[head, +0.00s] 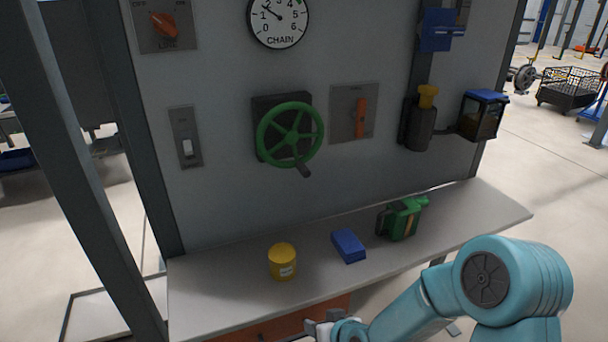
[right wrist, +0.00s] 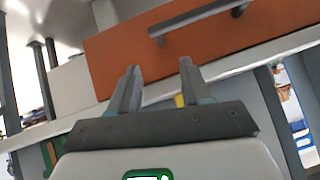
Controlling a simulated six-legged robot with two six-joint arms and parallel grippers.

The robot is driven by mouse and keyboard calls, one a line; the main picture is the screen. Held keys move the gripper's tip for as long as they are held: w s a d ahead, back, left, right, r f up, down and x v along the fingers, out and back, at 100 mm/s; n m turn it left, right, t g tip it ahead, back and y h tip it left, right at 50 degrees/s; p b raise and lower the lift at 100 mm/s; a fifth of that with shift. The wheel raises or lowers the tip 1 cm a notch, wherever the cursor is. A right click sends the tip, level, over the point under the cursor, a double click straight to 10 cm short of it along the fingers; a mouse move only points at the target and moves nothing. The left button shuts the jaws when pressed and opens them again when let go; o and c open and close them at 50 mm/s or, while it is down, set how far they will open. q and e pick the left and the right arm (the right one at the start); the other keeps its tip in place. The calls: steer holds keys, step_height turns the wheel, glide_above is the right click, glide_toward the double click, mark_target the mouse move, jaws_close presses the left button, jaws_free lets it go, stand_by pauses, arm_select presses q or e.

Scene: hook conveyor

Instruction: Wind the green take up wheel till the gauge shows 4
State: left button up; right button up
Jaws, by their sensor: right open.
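My right gripper (head: 322,326) is at the bottom edge of the head view, below the shelf's front and well below the wheel. In the right wrist view the right gripper (right wrist: 159,68) is open and empty, facing an orange drawer front (right wrist: 175,50). My left gripper is not in view.
An orange lever (head: 360,118), a white switch (head: 187,147) and a yellow-topped cylinder (head: 420,122) flank the wheel. A dark post (head: 70,170) stands left.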

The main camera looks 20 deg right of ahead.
steer(key=w+d+r+t+h+b, duration=0.1)
steer(key=w+d+r+t, duration=0.15)
steer(key=r, duration=0.55)
steer(key=w+d+r+t+b, duration=0.1)
steer(key=w+r+t, duration=0.25)
steer(key=r, duration=0.55)
arm_select(q)
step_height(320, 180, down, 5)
steer(key=b, duration=0.2)
arm_select(e)
steer(key=t, duration=0.3)
glide_toward(307, 174)
arm_select(q)
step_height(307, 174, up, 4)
steer(key=p, duration=0.4)
arm_select(e)
steer(key=w, duration=1.1)
steer(key=shift+a, duration=0.4)
jaws_close()
